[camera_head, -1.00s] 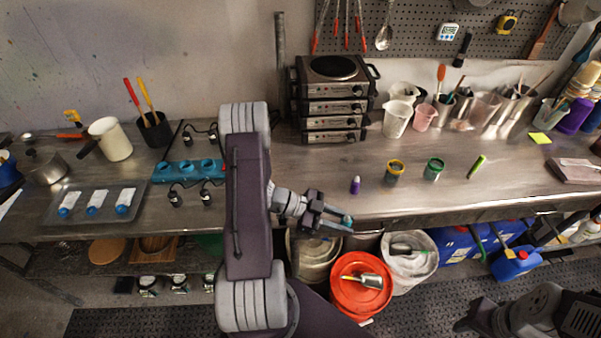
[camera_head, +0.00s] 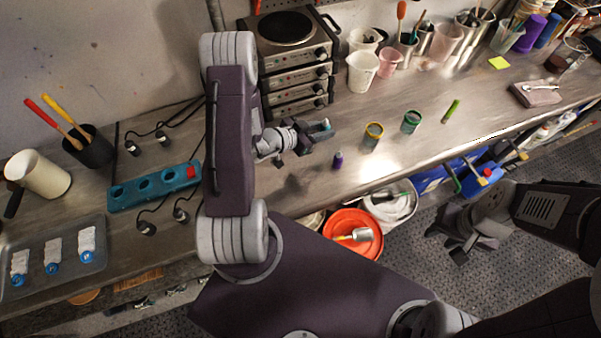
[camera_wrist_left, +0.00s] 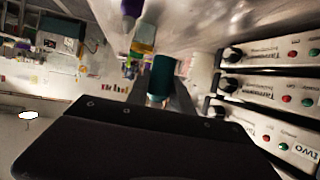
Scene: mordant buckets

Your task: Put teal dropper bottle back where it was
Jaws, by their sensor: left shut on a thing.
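The teal dropper bottle (camera_head: 327,124) is held in my left gripper (camera_head: 322,134), which is shut on it above the bench, in front of the hot plate stack. In the left wrist view the teal bottle (camera_wrist_left: 162,75) stands between the fingers; its lower part is hidden by the gripper body. A purple bottle (camera_head: 338,160) stands on the bench just below the left gripper in the head view. My right gripper (camera_head: 462,242) hangs over the floor at the right, away from the bench; its finger opening is unclear.
Stacked hot plates (camera_head: 290,60) stand behind the left gripper. A blue power strip (camera_head: 155,187) lies left. An orange bucket (camera_head: 340,228) stands below the bench edge.

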